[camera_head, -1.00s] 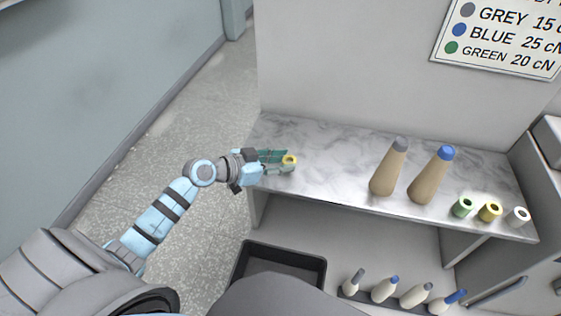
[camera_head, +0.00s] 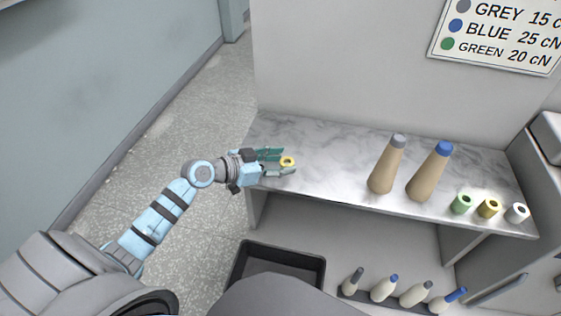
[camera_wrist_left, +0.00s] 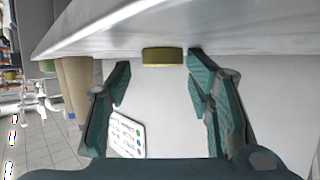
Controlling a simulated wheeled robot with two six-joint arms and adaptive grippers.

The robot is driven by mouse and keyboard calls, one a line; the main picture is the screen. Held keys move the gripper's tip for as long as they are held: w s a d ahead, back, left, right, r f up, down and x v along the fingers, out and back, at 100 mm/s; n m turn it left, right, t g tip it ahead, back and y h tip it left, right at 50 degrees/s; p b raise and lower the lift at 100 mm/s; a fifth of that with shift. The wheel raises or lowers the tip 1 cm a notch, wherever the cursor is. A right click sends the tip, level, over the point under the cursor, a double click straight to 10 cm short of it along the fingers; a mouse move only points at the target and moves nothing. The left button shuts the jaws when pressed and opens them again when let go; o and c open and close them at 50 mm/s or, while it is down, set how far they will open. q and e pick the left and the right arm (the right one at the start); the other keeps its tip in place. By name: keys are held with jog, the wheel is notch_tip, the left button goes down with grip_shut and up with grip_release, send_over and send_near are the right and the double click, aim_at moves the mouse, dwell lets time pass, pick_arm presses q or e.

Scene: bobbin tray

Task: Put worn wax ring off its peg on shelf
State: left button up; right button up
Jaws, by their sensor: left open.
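The worn wax ring (camera_head: 288,161) is a small yellow ring lying on the left end of the marble shelf (camera_head: 330,165). My left gripper (camera_head: 279,163) is open, its teal fingers on either side of the ring. In the left wrist view the shelf (camera_wrist_left: 140,25) appears at the top, as that picture looks upside down. There the ring (camera_wrist_left: 163,56) sits against the shelf top between the spread fingertips of the left gripper (camera_wrist_left: 160,76), with a gap on each side. I cannot make out which peg the ring came from. My right gripper is not in view.
Two tan cones, one grey-tipped (camera_head: 387,165) and one blue-tipped (camera_head: 430,172), stand mid-shelf. Green (camera_head: 461,204), yellow (camera_head: 488,208) and white (camera_head: 517,213) short cylinders stand at the right. A black bin (camera_head: 280,264) and several pale bobbins are below. A wall rises behind the shelf.

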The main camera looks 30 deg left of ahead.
pick_arm(q)
jog(key=shift+s+a+f, duration=0.1)
jog(key=shift+s+f, duration=0.05)
jog(key=shift+f, duration=0.25)
jog(key=shift+r+p, duration=0.2)
jog(key=shift+p, duration=0.1)
jog(key=shift+r+p, duration=0.5)
jog(key=shift+p, duration=0.1)
jog(key=p+v, duration=0.2)
jog(key=v, duration=0.9)
jog(key=shift+a+r+p, duration=0.25)
jog(key=shift+a+p, duration=0.05)
jog(key=shift+a, duration=0.1)
jog(key=shift+s, duration=0.2)
